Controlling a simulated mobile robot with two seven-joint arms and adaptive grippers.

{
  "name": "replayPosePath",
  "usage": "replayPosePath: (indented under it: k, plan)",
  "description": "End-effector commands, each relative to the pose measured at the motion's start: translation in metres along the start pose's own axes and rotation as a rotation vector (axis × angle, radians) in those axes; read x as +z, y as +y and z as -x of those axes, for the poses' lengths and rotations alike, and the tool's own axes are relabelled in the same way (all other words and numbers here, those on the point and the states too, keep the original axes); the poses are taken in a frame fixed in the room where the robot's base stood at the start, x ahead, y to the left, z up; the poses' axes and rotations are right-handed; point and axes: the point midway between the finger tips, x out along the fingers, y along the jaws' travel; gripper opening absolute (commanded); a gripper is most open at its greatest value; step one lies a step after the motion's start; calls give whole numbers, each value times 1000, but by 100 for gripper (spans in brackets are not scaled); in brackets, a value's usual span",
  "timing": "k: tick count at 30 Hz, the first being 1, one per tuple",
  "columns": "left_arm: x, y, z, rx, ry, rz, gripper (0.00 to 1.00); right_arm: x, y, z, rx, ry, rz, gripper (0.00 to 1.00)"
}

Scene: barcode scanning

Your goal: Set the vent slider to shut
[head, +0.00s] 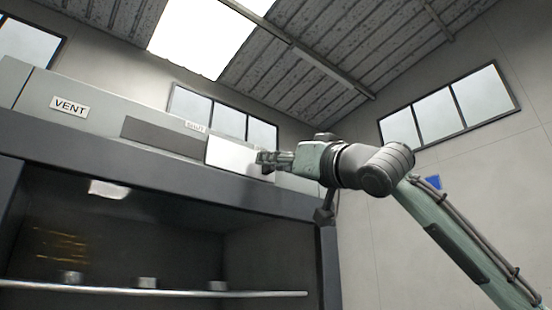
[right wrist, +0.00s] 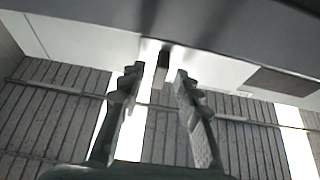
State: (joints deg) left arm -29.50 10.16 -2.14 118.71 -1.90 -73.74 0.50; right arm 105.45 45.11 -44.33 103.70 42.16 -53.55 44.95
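The vent housing (head: 105,107) is a long grey box with a VENT label (head: 69,107). A dark recessed slot (head: 165,135) runs along its face, with a small label that seems to read SHUT (head: 195,126) above. A pale slider plate (head: 232,155) sits at the slot's right end. My right gripper (head: 265,160) is at the plate's right part. In the right wrist view its two fingers (right wrist: 158,75) are apart, with a dark tab (right wrist: 163,60) between or just beyond the tips; contact is unclear. My left gripper is out of view.
Below the housing is an open dark cabinet with a shelf edge (head: 160,292) and several small pale items. The dark cabinet rim (head: 150,165) runs just under the slider. Open room lies to the right of the cabinet, before the wall.

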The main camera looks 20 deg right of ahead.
Motion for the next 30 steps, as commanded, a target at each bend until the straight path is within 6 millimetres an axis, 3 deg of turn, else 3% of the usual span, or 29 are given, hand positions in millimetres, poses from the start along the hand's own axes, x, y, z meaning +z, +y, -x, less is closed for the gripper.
replayPosePath:
  k: [8, 16, 30]
  plan:
    - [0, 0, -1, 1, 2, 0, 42, 0, 0, -2, 0, 1, 1, 33]
    - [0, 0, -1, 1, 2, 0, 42, 0, 0, -2, 0, 1, 1, 0]
    - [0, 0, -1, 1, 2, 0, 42, 0, -2, -2, 0, 0, 1, 0]
